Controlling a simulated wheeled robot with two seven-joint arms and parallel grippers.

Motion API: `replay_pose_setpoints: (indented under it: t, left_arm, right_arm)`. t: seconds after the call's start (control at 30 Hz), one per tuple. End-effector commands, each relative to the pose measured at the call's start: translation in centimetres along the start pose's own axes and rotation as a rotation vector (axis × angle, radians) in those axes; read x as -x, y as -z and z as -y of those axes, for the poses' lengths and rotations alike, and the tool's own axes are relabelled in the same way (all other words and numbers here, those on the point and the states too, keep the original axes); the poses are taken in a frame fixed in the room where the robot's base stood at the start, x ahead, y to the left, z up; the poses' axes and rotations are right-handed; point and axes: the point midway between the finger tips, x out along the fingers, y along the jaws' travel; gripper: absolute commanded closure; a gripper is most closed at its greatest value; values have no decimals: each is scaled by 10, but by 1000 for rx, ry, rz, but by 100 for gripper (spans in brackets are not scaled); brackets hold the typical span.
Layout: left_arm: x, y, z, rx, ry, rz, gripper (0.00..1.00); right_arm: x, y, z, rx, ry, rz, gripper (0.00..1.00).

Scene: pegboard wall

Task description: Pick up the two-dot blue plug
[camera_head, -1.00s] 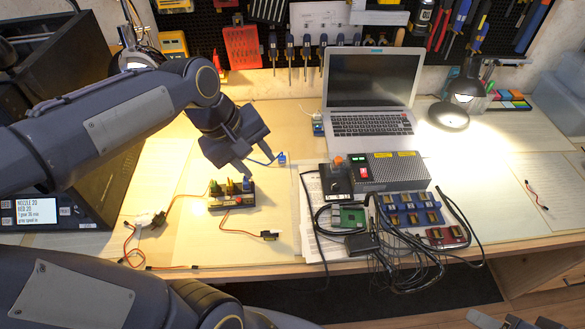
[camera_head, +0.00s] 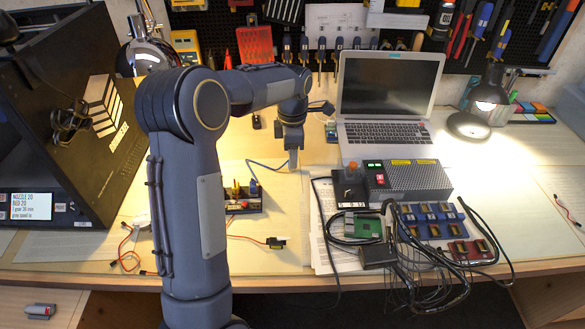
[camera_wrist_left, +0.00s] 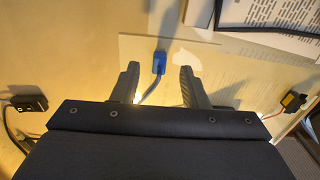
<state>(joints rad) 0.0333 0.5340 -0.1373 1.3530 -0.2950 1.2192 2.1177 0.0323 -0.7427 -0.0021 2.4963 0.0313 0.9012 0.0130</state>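In the head view my left gripper (camera_head: 293,162) points down at the worktop and hides the plug. The blue cable (camera_head: 265,164) runs left from there toward a block with coloured plugs (camera_head: 246,198). My right gripper is not in view.
A laptop (camera_head: 388,95) stands behind to the right. A grey box with a red switch (camera_head: 410,178), a green circuit board (camera_head: 362,226) and tangled black cables lie right of the gripper. A small black connector (camera_head: 275,242) lies in front. A lamp (camera_head: 470,122) stands at right.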

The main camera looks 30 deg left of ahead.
Motion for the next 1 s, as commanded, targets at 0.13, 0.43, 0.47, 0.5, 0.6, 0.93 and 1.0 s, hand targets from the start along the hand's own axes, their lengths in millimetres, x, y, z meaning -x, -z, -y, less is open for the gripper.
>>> replay_pose_setpoints:
  t: [0.13,0.43,0.47,0.5,0.6,0.93,1.0]
  left_arm:
    - [-22,0,0,-1,2,-2,60]
    - [-27,0,-1,-1,0,0,60]
    - [-27,0,-1,-1,0,0,61]
    - [-27,0,0,-2,0,0,67]
    - [-27,0,0,-2,0,0,80]
    - [-27,0,0,-2,0,0,100]
    - [-26,0,0,-2,0,0,100]
  right_arm:
    - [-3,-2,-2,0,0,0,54]
    - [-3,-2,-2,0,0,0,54]
    - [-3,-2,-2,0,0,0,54]
    - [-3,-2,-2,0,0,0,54]
    - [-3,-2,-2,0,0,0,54]
    - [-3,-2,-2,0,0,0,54]
    - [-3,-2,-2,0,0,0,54]
